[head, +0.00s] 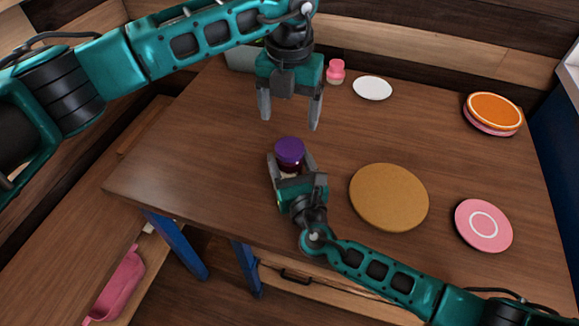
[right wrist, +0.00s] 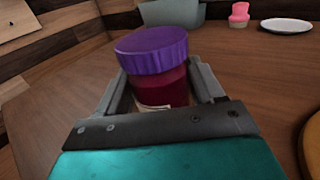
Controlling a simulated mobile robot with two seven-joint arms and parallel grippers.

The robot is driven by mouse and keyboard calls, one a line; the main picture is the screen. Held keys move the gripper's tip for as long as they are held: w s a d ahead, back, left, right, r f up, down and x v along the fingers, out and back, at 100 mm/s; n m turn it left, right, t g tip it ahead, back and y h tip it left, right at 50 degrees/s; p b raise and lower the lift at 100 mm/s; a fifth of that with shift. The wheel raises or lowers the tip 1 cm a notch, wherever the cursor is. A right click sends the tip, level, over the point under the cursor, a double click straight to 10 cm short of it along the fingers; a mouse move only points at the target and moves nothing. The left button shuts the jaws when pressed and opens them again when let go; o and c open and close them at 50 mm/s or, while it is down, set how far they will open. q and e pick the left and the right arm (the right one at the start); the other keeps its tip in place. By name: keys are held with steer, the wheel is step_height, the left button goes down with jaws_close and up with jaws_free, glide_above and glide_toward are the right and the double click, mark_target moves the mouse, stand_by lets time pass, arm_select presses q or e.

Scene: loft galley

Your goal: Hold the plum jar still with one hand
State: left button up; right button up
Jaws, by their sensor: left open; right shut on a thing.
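The plum jar has a ribbed purple lid (head: 289,151) and stands upright on the wooden table (head: 195,165). In the right wrist view the jar (right wrist: 172,86) shows a dark red body and part of a pale label low down. My right gripper (head: 290,168) is shut on the jar's body, one finger on each side, below the lid. The lid sits on the jar. My left gripper (head: 290,122) is open and empty, pointing down above and behind the jar, apart from it. The jar's lower front is hidden by my right gripper.
A round tan board (head: 389,197) lies right of the jar. A grey bin (head: 240,57) is at the back. Table left is clear.

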mark_target(290, 146)
arm_select(q)
steer(key=n, duration=0.4)
steer(key=shift+n, duration=0.3)
arm_select(e)
jaws_close()
arm_select(q)
steer(key=shift+f, duration=4)
